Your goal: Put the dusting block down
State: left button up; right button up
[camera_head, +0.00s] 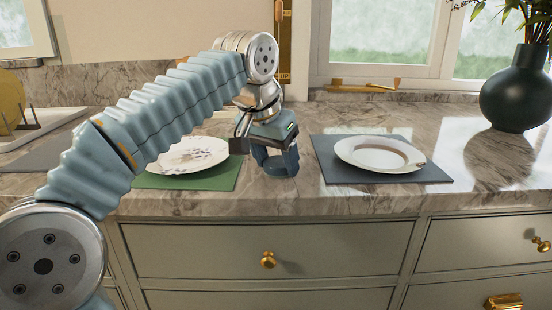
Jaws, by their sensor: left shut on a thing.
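My left gripper (276,166) reaches in from the left and points down at the marble countertop (285,203), between two place mats and close to the front edge. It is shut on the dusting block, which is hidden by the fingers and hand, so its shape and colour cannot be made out. I cannot tell whether the block touches the counter. My right gripper is out of view.
A patterned plate (190,153) lies on a green mat (215,182), partly behind my left arm. A white plate (378,152) lies on a grey mat (435,175). A dark vase (515,88) stands at the far right. The counter front is clear.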

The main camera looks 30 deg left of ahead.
aim_at(271, 167)
pick_arm(q)
jog(key=shift+f, duration=0.55)
jog(key=o, duration=1)
jog(key=shift+s+f, duration=0.1)
jog(key=shift+f, duration=0.05)
jog(key=v, duration=0.2)
jog(key=p+v, duration=0.1)
jog(key=v, duration=0.1)
jog(key=w+p+v, duration=0.1)
jog(key=v, duration=0.1)
jog(key=shift+s+r, duration=0.15)
jog(key=shift+r, duration=0.25)
jog(key=shift+v, duration=3.45)
jog(key=shift+s, duration=0.1)
